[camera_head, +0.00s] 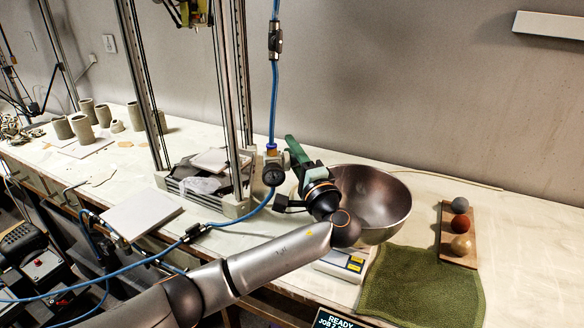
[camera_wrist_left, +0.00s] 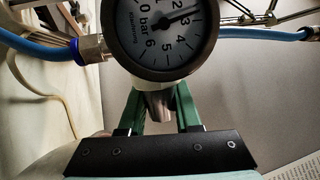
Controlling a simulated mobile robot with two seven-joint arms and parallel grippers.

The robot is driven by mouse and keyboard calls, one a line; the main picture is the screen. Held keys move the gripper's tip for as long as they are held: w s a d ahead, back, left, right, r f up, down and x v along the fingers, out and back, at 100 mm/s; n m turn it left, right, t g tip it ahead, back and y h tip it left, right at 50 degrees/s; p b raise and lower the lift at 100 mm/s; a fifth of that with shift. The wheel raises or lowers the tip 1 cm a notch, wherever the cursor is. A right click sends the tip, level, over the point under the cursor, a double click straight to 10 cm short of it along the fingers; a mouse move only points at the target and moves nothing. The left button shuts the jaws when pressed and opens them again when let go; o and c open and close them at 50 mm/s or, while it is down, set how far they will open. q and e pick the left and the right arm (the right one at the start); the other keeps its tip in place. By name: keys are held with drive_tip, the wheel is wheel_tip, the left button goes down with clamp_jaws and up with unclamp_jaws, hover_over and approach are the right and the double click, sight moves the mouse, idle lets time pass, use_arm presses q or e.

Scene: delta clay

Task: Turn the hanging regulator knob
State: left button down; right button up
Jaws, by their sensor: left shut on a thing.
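The regulator hangs on a blue hose in the head view, with a round black-rimmed pressure gauge (camera_head: 273,175) on it. In the left wrist view the gauge (camera_wrist_left: 162,30) has a white dial marked in bar, its needle between 2 and 3. A grey knob (camera_wrist_left: 158,104) shows just below the gauge, between the green fingers. My left gripper (camera_head: 291,146) reaches up beside the regulator in the head view. In the left wrist view my left gripper (camera_wrist_left: 159,98) is shut on the knob. The knob is not clearly visible in the head view. My right gripper is not in view.
A metal bowl (camera_head: 375,200) stands behind my left wrist, near a scale (camera_head: 345,262). A green towel (camera_head: 425,285) and a board with three balls (camera_head: 447,235) lie at right. A metal frame (camera_head: 235,110) rises left of the regulator. Clay cylinders (camera_head: 82,129) stand far left.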

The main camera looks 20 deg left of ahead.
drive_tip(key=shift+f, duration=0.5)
use_arm(q)
drive_tip(key=c, duration=0.6)
unclamp_jaws()
drive_tip(key=shift+d, duration=0.1)
drive_tip(key=r+b+v, duration=0.2)
drive_tip(key=v, duration=1.1)
drive_tip(key=shift+s+r, duration=0.15)
drive_tip(key=shift+s, duration=0.05)
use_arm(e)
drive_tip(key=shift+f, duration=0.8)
use_arm(q)
drive_tip(key=shift+d, duration=0.1)
